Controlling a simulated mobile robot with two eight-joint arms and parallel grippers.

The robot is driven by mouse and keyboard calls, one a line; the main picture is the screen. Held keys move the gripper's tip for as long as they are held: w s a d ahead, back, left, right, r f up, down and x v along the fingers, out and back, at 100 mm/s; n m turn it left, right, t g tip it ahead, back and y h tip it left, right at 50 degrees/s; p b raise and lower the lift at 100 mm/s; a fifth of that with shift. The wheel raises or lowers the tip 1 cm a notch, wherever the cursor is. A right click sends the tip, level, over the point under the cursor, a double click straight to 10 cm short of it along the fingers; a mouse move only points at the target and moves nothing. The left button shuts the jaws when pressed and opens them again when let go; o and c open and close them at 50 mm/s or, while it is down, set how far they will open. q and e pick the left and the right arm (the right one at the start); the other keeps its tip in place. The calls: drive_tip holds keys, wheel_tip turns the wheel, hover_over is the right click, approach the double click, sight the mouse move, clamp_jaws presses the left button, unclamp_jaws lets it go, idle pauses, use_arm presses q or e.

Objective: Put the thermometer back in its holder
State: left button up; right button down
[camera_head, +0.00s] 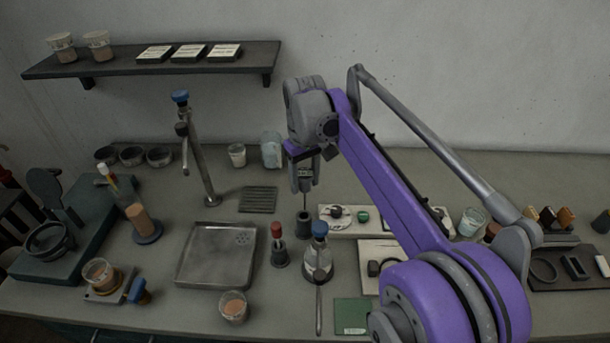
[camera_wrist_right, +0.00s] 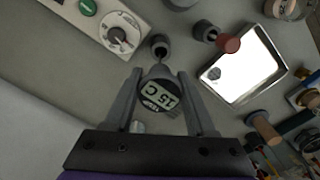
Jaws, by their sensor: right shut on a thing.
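My right gripper (camera_head: 303,180) is shut on the thermometer (camera_wrist_right: 160,96), a round grey head with a digital display reading about 15 C. The head sits between the two fingers in the right wrist view. Its thin probe (camera_head: 304,201) points down, close to upright, in the head view. The holder (camera_head: 303,225), a small dark grey cup, stands on the bench right below; it also shows in the right wrist view (camera_wrist_right: 161,48). The probe's tip is at the holder's mouth; I cannot tell whether it is inside. My left gripper is not in view.
A red-topped tool in a dark stand (camera_head: 279,256) and a blue-capped flask (camera_head: 318,264) stand close in front of the holder. A metal tray (camera_head: 204,270) lies to the left. A white stirrer plate (camera_head: 337,226) with a knob lies just right. A perforated dark mat (camera_head: 258,199) lies behind left.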

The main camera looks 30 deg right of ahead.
drive_tip(key=shift+f, duration=0.4)
drive_tip(key=shift+w+a+f, duration=0.15)
drive_tip(key=shift+f, duration=0.4)
wheel_tip(320, 180, down, 4)
drive_tip(key=b, duration=0.3)
drive_tip(key=shift+f+b, duration=1)
drive_tip(key=shift+f, duration=1)
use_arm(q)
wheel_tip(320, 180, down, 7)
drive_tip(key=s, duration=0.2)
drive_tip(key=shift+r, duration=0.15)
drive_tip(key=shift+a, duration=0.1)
use_arm(e)
drive_tip(key=shift+c, duration=0.8)
unclamp_jaws()
drive_tip(key=shift+r, duration=0.15)
